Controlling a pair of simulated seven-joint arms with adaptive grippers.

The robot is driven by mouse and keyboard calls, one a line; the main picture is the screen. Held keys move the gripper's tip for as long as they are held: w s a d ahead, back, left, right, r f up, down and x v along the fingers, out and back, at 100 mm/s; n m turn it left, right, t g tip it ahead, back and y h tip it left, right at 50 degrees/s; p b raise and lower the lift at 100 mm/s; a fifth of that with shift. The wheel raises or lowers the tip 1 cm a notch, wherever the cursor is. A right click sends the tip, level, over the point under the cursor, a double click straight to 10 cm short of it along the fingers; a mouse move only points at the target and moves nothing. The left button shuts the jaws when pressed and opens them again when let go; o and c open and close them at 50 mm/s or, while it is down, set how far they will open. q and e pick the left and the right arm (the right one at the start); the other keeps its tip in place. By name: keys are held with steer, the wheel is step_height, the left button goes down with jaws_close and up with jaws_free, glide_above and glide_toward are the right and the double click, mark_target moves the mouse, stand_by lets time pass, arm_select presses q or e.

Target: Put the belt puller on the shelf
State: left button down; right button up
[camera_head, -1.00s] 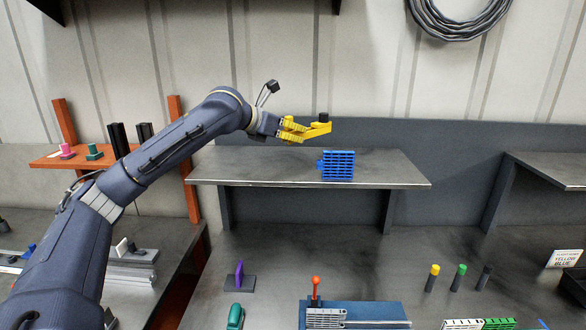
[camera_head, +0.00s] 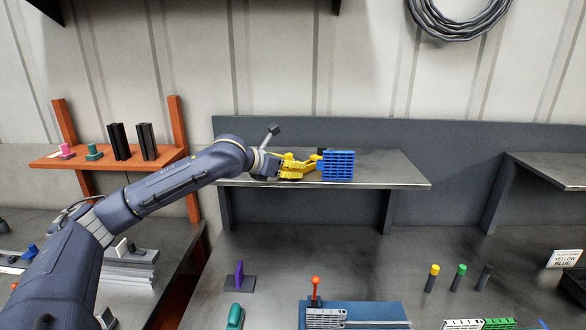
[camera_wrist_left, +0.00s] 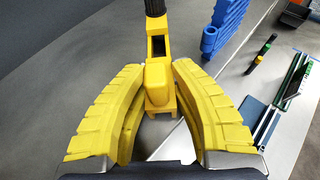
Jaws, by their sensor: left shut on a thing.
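The belt puller (camera_wrist_left: 157,75) is a yellow piece with a black end. My left gripper (camera_wrist_left: 155,92), with ridged yellow fingers, is shut on its yellow block in the left wrist view. In the head view the left gripper (camera_head: 291,166) is low over the grey shelf (camera_head: 385,172), left of a blue slatted block (camera_head: 338,166). The puller is small there, its black top just left of the block. I cannot tell whether the puller touches the shelf or the block. My right gripper is not in view.
The right part of the shelf is clear. An orange rack (camera_head: 48,162) with small parts stands at left. Below are a purple piece (camera_head: 240,272), a blue fixture (camera_head: 370,310) with a red-knobbed lever, and several coloured pegs. Another grey shelf (camera_head: 560,171) is at right.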

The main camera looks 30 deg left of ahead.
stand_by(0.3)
arm_select(q)
steer(key=c, duration=1.2)
jaws_free()
steer(key=shift+f, duration=0.15)
steer(key=shift+s, duration=0.1)
steer(key=v, duration=1.2)
